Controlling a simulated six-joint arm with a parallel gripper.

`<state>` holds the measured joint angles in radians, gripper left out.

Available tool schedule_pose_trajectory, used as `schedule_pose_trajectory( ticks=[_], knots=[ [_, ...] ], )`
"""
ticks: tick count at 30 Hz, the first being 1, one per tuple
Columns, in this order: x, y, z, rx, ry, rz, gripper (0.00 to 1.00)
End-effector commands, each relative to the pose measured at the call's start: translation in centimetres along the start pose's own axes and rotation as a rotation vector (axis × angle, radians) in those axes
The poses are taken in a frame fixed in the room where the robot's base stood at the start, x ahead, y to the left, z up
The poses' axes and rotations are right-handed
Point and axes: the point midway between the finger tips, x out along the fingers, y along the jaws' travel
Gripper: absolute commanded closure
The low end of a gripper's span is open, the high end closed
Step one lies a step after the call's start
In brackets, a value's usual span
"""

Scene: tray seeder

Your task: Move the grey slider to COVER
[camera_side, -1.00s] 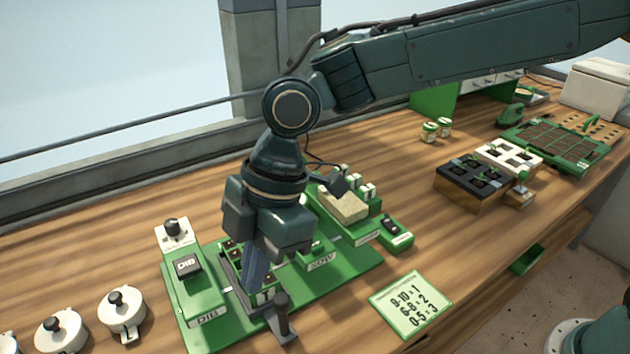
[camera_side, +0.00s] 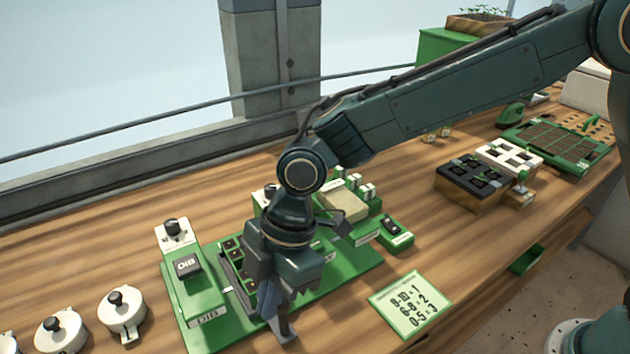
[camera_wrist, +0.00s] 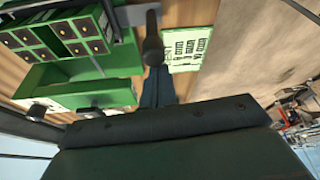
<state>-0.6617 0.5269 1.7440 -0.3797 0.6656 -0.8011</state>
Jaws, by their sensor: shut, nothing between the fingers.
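The grey slider (camera_side: 284,329) is at the front edge of the green board, by the seed tray and just right of the DIB station (camera_side: 188,272). Its dark upright handle (camera_wrist: 152,46) shows in the wrist view. My gripper (camera_side: 272,308) is shut and empty, pointing down at the slider's handle. In the wrist view its fingertips (camera_wrist: 157,78) are right at the handle; I cannot tell whether they touch it. In the side view my gripper hides the handle's top and part of the tray. The COVER station, probably the one with the tan block (camera_side: 345,205), is farther right.
A green-edged score card (camera_side: 411,303) lies in front of the board. White lidded pots (camera_side: 121,318) stand at the left. Black and white cell trays (camera_side: 470,181) stand farther right. Bare wood lies between them.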

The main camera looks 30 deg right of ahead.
Motion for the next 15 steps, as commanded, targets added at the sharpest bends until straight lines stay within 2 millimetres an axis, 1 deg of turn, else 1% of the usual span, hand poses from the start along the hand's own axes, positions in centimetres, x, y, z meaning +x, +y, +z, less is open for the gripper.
schedule_pose_trajectory(
  ticks=[11, 15],
  knots=[
    [-0.07, 0.00, 0.12, 0.000, 0.000, 0.000, 1.00],
    [-0.21, -0.04, 0.45, 0.001, 0.001, 0.001, 1.00]
  ],
)
